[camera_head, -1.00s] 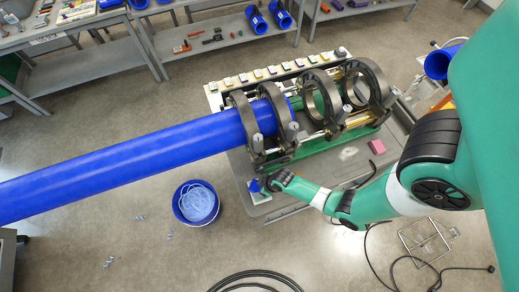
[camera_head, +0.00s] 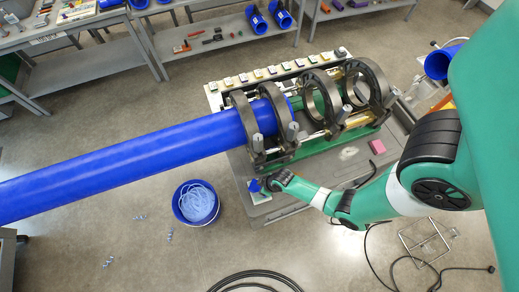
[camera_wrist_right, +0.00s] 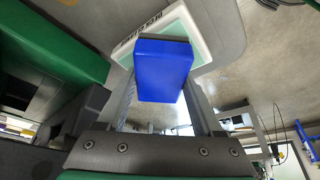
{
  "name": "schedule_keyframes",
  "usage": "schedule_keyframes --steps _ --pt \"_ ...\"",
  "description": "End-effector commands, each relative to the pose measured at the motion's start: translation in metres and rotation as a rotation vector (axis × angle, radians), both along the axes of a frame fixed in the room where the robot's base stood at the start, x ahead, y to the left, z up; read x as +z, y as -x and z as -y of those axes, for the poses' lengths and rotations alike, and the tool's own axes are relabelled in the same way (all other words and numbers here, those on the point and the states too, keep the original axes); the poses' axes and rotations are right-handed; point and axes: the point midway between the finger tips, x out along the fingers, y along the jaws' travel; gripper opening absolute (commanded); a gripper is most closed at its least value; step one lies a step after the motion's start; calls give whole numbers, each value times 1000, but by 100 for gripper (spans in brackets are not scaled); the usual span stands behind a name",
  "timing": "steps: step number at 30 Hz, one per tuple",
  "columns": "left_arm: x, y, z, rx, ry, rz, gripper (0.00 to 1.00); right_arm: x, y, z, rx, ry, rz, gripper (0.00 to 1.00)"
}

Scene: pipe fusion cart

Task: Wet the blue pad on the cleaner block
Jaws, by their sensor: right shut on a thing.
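My right gripper (camera_head: 269,183) is at the front left corner of the cart top. It is shut on the blue pad (camera_wrist_right: 163,72), a small blue block between its two fingers in the right wrist view; a bit of blue (camera_head: 254,185) shows beside the gripper in the head view. The cleaner block (camera_wrist_right: 202,42), a pale block with a white rim, green inner face and dark lettering, is right behind the pad. It also shows in the head view (camera_head: 259,196). The pad overlaps the block; I cannot tell whether they touch. My left gripper is out of view.
A long blue pipe (camera_head: 120,162) lies in the dark clamp rings of the fusion machine (camera_head: 310,146), just behind my right gripper. A pink block (camera_head: 377,147) sits on the cart top (camera_head: 236,158). A blue bucket (camera_head: 178,211) stands on the floor to the left.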

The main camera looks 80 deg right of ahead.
Motion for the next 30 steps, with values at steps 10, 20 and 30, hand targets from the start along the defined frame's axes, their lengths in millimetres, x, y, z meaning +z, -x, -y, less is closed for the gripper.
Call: schedule_keyframes --steps 10,20,30 --pt "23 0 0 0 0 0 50 22 2 0 0 -1 -4 24" --pt "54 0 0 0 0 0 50 54 1 0 0 -1 -3 24" --pt "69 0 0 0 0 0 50 70 1 0 0 -1 -3 24"
